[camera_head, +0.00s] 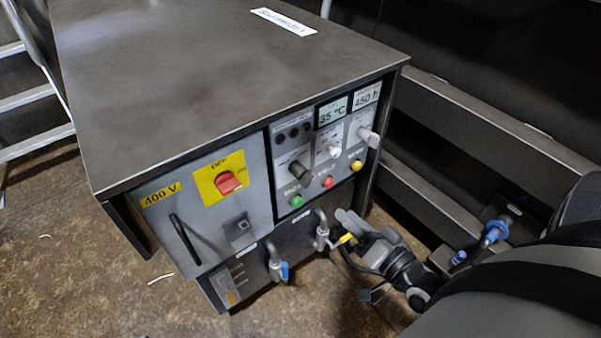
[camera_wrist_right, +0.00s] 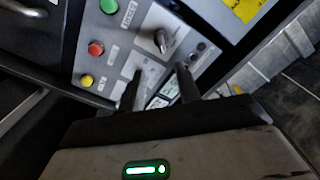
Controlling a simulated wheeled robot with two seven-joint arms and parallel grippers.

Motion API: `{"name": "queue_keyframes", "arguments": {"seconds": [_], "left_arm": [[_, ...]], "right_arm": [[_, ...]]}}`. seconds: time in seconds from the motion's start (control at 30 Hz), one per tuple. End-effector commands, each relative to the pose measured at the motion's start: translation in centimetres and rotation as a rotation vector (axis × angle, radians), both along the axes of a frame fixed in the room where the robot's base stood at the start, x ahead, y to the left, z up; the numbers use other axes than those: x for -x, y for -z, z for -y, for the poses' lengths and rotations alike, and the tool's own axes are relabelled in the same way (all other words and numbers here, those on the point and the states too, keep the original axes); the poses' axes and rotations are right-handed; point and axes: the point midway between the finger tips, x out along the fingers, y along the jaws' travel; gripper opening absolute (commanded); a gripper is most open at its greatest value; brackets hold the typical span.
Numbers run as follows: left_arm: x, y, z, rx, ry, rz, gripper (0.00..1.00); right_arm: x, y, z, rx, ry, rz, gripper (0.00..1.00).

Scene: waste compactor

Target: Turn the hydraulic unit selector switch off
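The grey control panel (camera_head: 281,155) on the cabinet front carries a dark selector knob (camera_head: 300,172) on the left. A lighter knob (camera_head: 333,152) is in the middle and a pale grey knob (camera_head: 368,137) is at the right edge. The dark knob also shows in the right wrist view (camera_wrist_right: 160,40). I cannot read their labels. My right gripper (camera_head: 355,226) is below the panel's right part, apart from the knobs. In the right wrist view its fingers (camera_wrist_right: 158,92) are spread with nothing held between them. My left gripper is not in view.
A red switch (camera_head: 229,182) on a yellow plate sits on the left door, beside a black handle (camera_head: 184,238). Green (camera_head: 297,201), red (camera_head: 328,182) and yellow (camera_head: 356,165) buttons line the panel's lower edge. A blue-handled valve (camera_head: 284,270) is below. Metal beams stand at right.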

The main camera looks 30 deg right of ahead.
Motion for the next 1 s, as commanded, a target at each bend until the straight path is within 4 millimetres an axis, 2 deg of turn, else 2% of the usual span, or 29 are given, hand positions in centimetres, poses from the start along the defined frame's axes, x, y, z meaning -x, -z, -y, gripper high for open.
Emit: {"name": "queue_keyframes", "arguments": {"seconds": [0.4, 0.6, 0.8, 1.0], "left_arm": [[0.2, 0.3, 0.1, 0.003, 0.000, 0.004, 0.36], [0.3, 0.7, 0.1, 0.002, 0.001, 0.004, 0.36], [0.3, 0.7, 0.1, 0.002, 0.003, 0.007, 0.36], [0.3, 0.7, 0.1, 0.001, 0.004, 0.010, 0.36]], "right_arm": [[-8.8, -0.1, -0.8, 0.002, -0.001, 0.006, 0.34], [-12.5, -0.1, -1.1, 0.002, -0.003, 0.003, 0.34], [-14.4, 0.0, -1.3, 0.003, -0.003, 0.000, 0.34], [-14.8, -0.1, -1.3, 0.003, -0.004, 0.000, 0.34]]}}
